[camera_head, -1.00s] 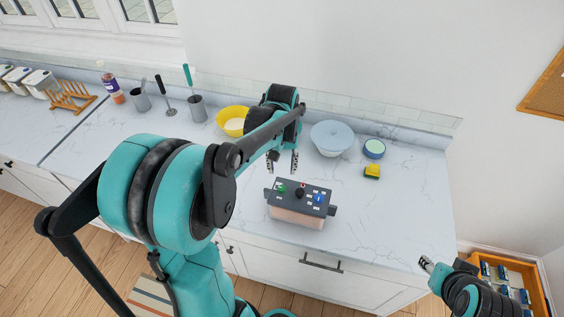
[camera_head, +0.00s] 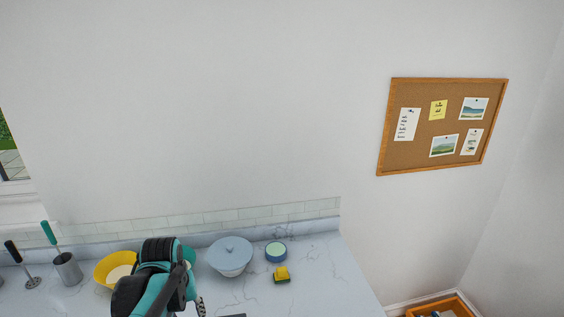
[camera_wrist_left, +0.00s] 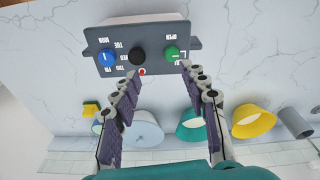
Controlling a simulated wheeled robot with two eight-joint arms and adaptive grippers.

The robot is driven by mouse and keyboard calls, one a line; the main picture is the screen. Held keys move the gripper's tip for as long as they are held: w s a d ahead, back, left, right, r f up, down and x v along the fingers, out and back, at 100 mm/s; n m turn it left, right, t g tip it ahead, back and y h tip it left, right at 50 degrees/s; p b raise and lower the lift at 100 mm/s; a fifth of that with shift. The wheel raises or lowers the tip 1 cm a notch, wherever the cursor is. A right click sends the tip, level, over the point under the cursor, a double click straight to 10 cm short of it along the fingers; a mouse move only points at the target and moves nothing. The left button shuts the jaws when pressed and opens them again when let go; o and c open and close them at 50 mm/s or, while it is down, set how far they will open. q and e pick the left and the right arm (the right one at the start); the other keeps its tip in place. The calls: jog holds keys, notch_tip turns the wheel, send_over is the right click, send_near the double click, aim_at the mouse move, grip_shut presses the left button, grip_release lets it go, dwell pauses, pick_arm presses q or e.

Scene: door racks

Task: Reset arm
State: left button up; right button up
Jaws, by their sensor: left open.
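My left arm comes in at the bottom of the head view, over the counter. Its gripper is mostly cut off there by the lower edge. In the left wrist view my left gripper (camera_wrist_left: 158,82) is open, with its two fingers apart and nothing between them. A grey control box (camera_wrist_left: 140,45) with blue, black and green knobs and a small red button lies just beyond the fingertips, apart from them. Only a dark sliver of the box shows at the bottom edge of the head view. My right gripper is in neither current view.
A cork board (camera_head: 440,125) hangs on the wall. An orange crate (camera_head: 440,307) is at lower right.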

pick_arm(q)
jog(key=s+d+f+m+t+b, duration=0.2)
jog(key=s+d+f+t+b, duration=0.1)
jog(key=f+b, duration=0.3)
jog(key=s+d+f+m+t+b, duration=0.2)
jog(key=s+d+f+b, duration=0.2)
jog(key=s+f+b, duration=0.2)
jog(key=shift+s+d+f+t, duration=0.25)
jog(key=shift+d+f+t, duration=0.15)
jog(key=shift+f, duration=0.3)
pick_arm(e)
notch_tip(320, 180, down, 14)
jog(key=shift+s+f, duration=0.15)
jog(key=shift+f, duration=0.05)
